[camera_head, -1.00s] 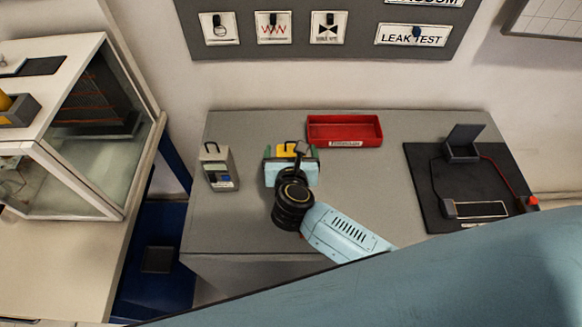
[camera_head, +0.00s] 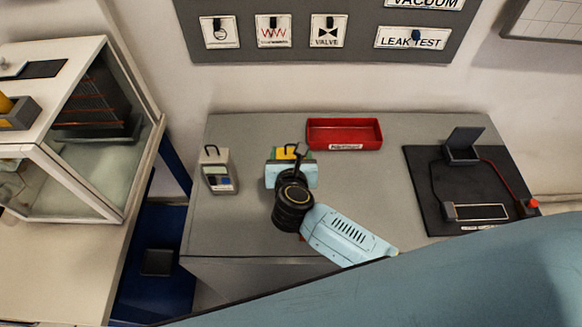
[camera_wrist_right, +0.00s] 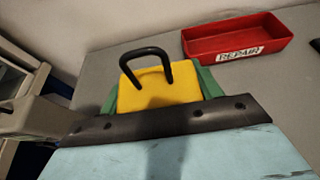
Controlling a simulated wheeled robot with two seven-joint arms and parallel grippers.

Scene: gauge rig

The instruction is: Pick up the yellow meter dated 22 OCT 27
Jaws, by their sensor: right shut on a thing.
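The yellow meter (camera_wrist_right: 158,91) has a black loop handle on top and shows in the right wrist view between green pads. In the head view only a bit of the yellow meter (camera_head: 287,153) shows behind my right gripper (camera_head: 290,170), which is shut on it. Its date label is hidden. I cannot tell whether the meter touches the table. My left gripper is not in view.
A grey meter (camera_head: 218,172) with a black handle stands to the left on the grey table (camera_head: 390,220). A red REPAIR tray (camera_head: 344,134) lies behind, right of the yellow meter. A black mat (camera_head: 425,180) with a device is at the right. A glass-sided cabinet (camera_head: 75,170) stands at far left.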

